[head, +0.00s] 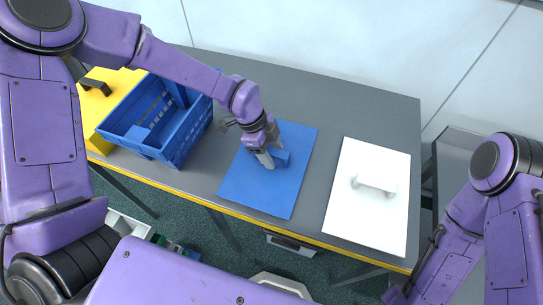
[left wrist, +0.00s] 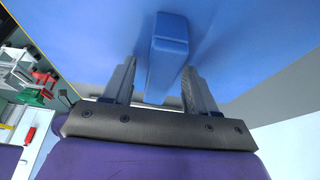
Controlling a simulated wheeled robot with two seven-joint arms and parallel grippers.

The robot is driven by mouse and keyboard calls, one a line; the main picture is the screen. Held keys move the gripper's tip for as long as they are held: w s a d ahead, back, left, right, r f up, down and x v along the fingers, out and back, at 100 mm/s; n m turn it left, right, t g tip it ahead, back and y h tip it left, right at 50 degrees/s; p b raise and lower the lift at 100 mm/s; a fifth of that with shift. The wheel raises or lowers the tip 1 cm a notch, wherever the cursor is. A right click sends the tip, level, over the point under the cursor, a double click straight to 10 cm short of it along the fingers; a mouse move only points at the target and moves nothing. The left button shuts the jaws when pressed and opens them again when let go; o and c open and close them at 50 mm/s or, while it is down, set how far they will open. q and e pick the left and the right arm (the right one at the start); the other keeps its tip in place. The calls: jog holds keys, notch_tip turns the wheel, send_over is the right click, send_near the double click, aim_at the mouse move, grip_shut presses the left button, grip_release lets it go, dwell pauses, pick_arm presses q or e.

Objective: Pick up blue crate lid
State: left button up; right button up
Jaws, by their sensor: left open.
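The blue crate lid (head: 262,188) lies flat on the grey table, between the blue crate and a white lid. A raised blue handle (head: 281,158) stands near its middle. My left gripper (head: 272,160) is over the lid at the handle. In the left wrist view my left gripper (left wrist: 155,85) is open, with one finger on each side of the blue handle (left wrist: 168,45). I cannot tell whether the fingers touch it. The blue lid (left wrist: 245,35) fills much of that view. My right arm shows at the right of the head view, but its gripper is not visible.
An open blue crate (head: 185,135) stands left of the lid, with blue items inside. A yellow lid or box (head: 92,112) is behind it at the left. A white lid (head: 370,215) with a white handle lies at the right. The grey table (head: 330,95) is clear at the back.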

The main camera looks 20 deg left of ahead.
pick_arm(q)
jog(key=shift+s, duration=0.1)
jog(key=shift+c, duration=1.3)
grip_shut()
